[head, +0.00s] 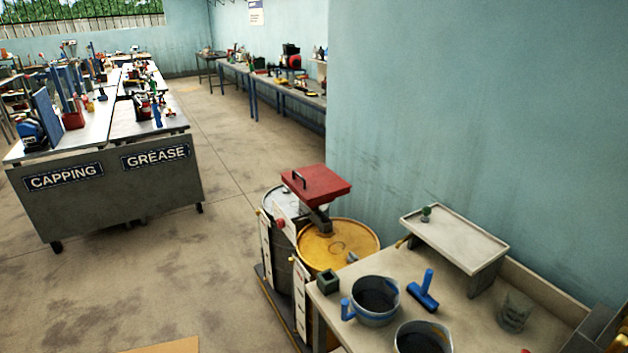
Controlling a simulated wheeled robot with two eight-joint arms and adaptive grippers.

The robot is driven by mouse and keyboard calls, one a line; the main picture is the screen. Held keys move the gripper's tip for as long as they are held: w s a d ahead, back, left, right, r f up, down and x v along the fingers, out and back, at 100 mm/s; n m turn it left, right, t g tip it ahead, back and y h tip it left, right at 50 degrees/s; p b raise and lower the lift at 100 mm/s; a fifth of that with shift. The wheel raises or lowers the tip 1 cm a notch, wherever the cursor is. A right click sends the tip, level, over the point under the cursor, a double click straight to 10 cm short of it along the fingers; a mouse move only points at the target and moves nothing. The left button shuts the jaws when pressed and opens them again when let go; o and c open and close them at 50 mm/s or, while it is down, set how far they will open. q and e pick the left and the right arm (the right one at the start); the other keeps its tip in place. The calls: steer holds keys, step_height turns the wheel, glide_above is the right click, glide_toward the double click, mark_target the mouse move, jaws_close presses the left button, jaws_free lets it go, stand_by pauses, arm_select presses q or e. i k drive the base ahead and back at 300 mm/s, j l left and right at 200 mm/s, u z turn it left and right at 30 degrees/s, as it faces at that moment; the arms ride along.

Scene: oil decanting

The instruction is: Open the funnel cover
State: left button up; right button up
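A red square cover (322,183) with a dark bar handle (299,178) on top lies nearly flat above two drums. It looks like the funnel cover, and it appears closed. A dark bracket (317,218) shows below its front edge; any funnel under it is hidden. The cover hides part of the grey drum (277,200) and lies behind the yellow drum top (338,245). Neither of my grippers is in view.
A bench (452,290) at the lower right, close to the drums, holds a blue-handled pitcher (374,302), a second pitcher (422,340), a blue tool (423,291), a clear mug (514,312) and a raised shelf (455,237). A wall stands behind. Open floor (170,270) lies left.

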mark_target(317, 181)
steer(key=z, duration=0.45)
steer(key=i+j+z, duration=0.3)
steer(key=j+z, duration=0.3)
steer(key=i+j+z, duration=0.25)
steer(key=j, duration=0.2)
steer(key=i+j, duration=0.15)
steer(key=j, duration=0.45)
steer(key=i+j+z, duration=0.15)
steer(key=j, duration=0.45)
steer(key=i+j, duration=0.1)
steer(key=j, duration=0.5)
steer(key=i+j+z, duration=0.1)
steer(key=j, duration=0.5)
steer(key=i+j+z, duration=0.1)
steer(key=j, duration=0.55)
